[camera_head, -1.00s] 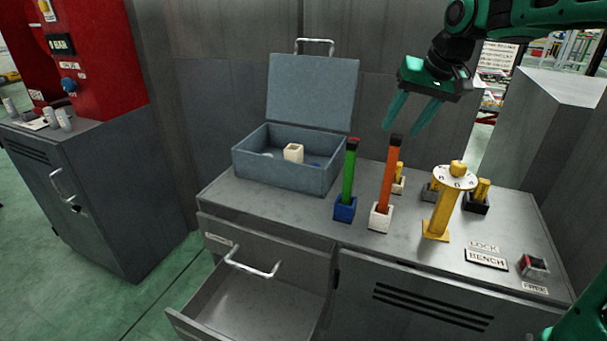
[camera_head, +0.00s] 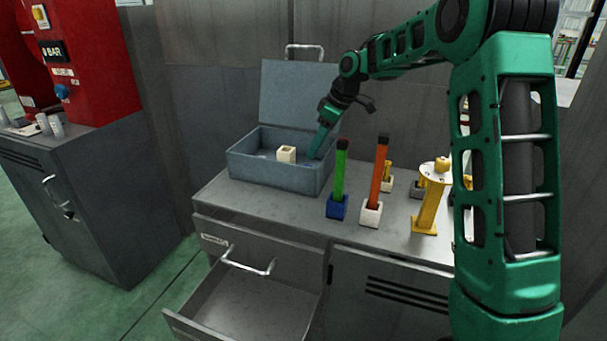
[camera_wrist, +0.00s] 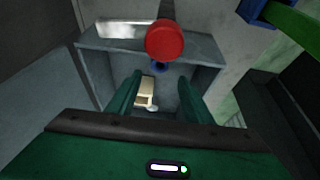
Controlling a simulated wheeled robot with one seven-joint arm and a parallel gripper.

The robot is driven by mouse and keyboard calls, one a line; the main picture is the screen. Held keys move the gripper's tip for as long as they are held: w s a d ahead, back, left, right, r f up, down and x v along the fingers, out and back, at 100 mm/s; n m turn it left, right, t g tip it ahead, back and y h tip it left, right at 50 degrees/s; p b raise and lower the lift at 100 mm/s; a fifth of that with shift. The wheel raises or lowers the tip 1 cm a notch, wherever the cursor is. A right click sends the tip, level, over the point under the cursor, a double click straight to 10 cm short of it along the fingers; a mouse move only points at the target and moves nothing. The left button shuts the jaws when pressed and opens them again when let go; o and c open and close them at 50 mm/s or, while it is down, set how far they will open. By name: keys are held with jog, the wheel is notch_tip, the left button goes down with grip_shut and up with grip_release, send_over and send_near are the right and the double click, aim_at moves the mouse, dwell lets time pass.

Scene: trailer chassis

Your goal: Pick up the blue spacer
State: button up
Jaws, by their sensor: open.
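In the wrist view a small dark blue round piece, seemingly the blue spacer (camera_wrist: 160,67), lies just beyond and between my fingertips, partly hidden by a red round thing (camera_wrist: 165,40). I cannot tell it clearly in the head view, where my gripper covers that part of the box. My gripper (camera_wrist: 161,78) is open, with its green fingers apart and pointing down into the open grey-blue box (camera_head: 262,171). In the head view the gripper (camera_head: 316,152) is over the box's right end. A cream block (camera_head: 286,154) stands in the box; it also shows near the left finger (camera_wrist: 146,91).
Right of the box, a green rod (camera_head: 340,172) stands in a blue base (camera_head: 337,207), and an orange rod (camera_head: 379,168) in a white base (camera_head: 371,213). A yellow stand (camera_head: 428,208) is further right. An open drawer (camera_head: 245,290) juts out below the bench.

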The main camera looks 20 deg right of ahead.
jog(key=x, duration=0.8)
jog(key=shift+d+f, duration=0.2)
jog(key=shift+d, duration=0.05)
grip_shut()
